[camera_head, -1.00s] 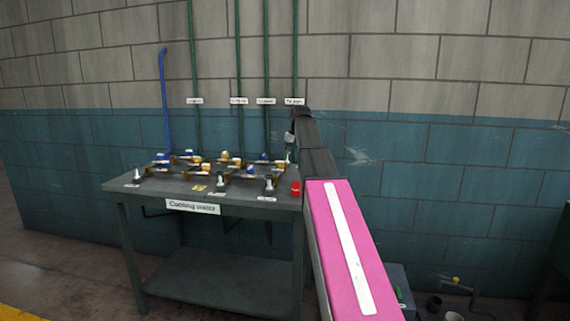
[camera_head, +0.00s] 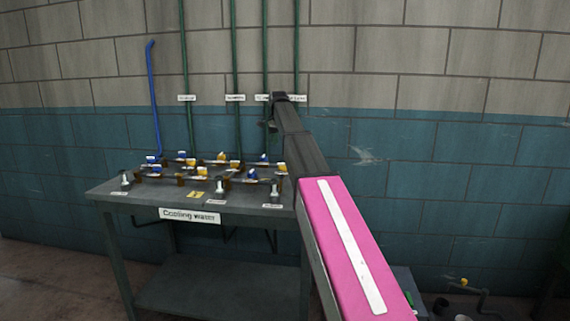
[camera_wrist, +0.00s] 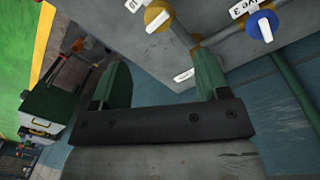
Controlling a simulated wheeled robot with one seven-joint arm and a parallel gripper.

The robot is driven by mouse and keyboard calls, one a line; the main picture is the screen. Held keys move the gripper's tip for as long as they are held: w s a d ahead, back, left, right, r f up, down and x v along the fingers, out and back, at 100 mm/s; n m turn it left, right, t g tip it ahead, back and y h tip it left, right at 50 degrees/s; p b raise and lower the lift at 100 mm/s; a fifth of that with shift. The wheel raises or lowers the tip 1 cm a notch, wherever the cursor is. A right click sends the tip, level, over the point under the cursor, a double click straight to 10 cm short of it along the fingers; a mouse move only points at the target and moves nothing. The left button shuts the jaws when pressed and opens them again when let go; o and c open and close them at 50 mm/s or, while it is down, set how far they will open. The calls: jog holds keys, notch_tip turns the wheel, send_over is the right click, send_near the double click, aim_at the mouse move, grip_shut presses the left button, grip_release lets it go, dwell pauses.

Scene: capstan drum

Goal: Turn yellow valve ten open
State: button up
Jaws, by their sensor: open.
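Several yellow and blue valves sit on brown pipework on a grey table. Yellow valves include one at the back (camera_head: 222,157) and one at the right (camera_head: 282,167); a blue valve (camera_head: 263,158) is between them. The numbers are too small to read in the head view, so I cannot tell which is ten. In the wrist view, a yellow valve (camera_wrist: 157,19) with a cut-off label and a blue valve (camera_wrist: 262,25) labelled as valve 3 are at the top. My gripper (camera_wrist: 162,62) has its two green fingers wide apart, empty, clear of both valves.
The table (camera_head: 130,205) bears a "Cooling water" sign (camera_head: 189,215) and several grey-topped fittings (camera_head: 221,190) along its front. Green pipes (camera_head: 235,60) and a blue pipe (camera_head: 153,100) run up the wall behind. My arm hides the table's right end.

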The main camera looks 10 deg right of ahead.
aim_at(282, 166)
jog(key=f, duration=1)
jog(key=shift+s+d+f, duration=0.2)
jog(key=shift+s+d, duration=0.05)
jog(key=shift+s, duration=0.15)
jog(key=c, duration=0.9)
